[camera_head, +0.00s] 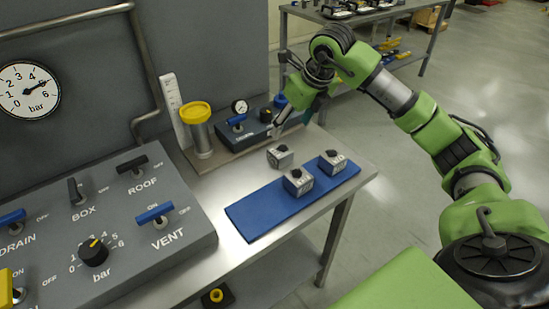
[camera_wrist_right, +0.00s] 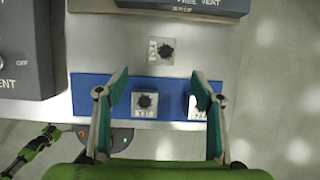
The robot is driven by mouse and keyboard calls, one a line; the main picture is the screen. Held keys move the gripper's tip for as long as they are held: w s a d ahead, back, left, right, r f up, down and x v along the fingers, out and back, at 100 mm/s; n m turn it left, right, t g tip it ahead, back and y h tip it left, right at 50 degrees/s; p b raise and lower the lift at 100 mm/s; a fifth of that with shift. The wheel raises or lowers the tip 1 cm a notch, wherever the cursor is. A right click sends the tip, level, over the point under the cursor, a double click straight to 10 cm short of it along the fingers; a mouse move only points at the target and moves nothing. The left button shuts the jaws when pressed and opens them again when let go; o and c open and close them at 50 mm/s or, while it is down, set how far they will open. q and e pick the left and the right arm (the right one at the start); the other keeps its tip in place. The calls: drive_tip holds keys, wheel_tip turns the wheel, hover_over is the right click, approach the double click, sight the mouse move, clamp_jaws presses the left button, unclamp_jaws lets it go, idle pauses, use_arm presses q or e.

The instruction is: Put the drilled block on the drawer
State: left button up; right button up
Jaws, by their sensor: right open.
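Three small grey metal blocks with dark round holes on top show in the head view. One block (camera_head: 280,157) stands on the bare metal bench; two others, the left block (camera_head: 298,182) and the right block (camera_head: 332,162), stand on the blue mat (camera_head: 255,215). My right gripper (camera_wrist_right: 160,85) is open and empty above them, fingers pointing down. In the right wrist view, its right finger partly covers the right block (camera_wrist_right: 197,107). A green arm end, probably my left, shows small at lower left; its jaws are too small to read. I recognise no drawer.
A grey control panel (camera_head: 120,215) with levers fills the left of the bench. Behind the blocks stand a yellow-topped cylinder (camera_head: 199,130) and a small valve box (camera_head: 245,130) with a gauge. The bench's right edge is open to the floor.

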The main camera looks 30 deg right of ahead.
drive_tip(key=p, duration=0.2)
hover_over(281, 150)
drive_tip(key=s, duration=0.2)
drive_tip(key=f, duration=0.7)
drive_tip(key=shift+a+f, duration=0.2)
drive_tip(key=shift+f, duration=0.05)
drive_tip(key=shift+w+f, duration=0.1)
drive_tip(key=shift+f, duration=0.4)
drive_tip(key=p+x, duration=0.2)
drive_tip(key=x, duration=0.1)
drive_tip(key=shift+d+f, duration=0.2)
drive_tip(key=shift+f, duration=0.15)
drive_tip(key=shift+w+f, duration=0.1)
drive_tip(key=shift+f, duration=0.25)
drive_tip(key=c, duration=1.4)
drive_tip(key=shift+r, duration=0.1)
drive_tip(key=shift+c, duration=1.4)
